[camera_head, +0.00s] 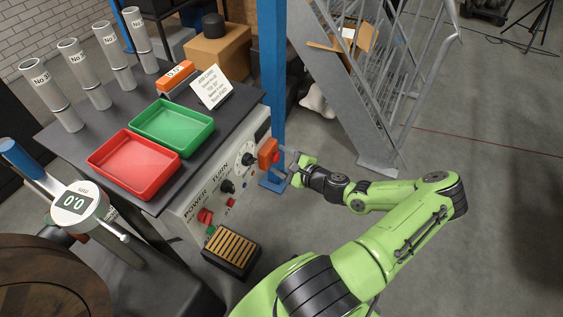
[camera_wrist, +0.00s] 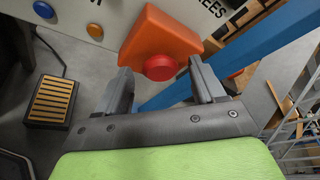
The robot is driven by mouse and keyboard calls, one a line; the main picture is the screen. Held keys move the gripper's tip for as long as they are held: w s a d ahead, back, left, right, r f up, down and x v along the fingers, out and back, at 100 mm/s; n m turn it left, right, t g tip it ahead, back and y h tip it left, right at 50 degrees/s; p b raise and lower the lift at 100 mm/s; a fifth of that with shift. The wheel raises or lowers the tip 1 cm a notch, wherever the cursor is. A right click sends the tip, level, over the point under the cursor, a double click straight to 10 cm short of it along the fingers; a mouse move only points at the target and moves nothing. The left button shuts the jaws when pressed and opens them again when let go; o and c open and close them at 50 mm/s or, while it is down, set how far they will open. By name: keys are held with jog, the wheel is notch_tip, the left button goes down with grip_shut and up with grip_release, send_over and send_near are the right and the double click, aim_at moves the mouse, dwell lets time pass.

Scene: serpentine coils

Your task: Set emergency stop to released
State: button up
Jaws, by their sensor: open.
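The emergency stop is a red round button (camera_wrist: 160,67) on an orange housing (camera_wrist: 158,36) fixed to the front of the control panel. In the head view the orange housing (camera_head: 267,153) is at the panel's right end. My gripper (camera_wrist: 163,82) is open and empty, with one finger on each side of the red button in the wrist view. The fingertips appear close to the button; I cannot tell whether they touch it. In the head view my gripper (camera_head: 287,160) is just right of the housing and partly hides the button.
The panel (camera_head: 215,175) also carries a dial (camera_head: 246,156), a black knob (camera_head: 227,186) and a red power switch (camera_head: 205,215). A blue post (camera_head: 272,70) stands close behind the housing. A slatted pedal (camera_head: 232,250) is on the floor. Metal stairs (camera_head: 375,100) stand at the back right.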

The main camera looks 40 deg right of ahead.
jog(key=shift+w, duration=0.2)
grip_shut()
jog(key=shift+s+d+f+p, duration=0.1)
jog(key=shift+s+d+p, duration=0.1)
jog(key=shift+s, duration=0.25)
jog(key=shift+s+d+p, duration=0.1)
jog(key=shift+s+p, duration=0.05)
jog(key=shift+s, duration=0.25)
grip_release()
jog(key=shift+s, duration=0.15)
jog(key=p+v, duration=0.3)
jog(key=v, duration=1.2)
jog(key=shift+s, duration=0.3)
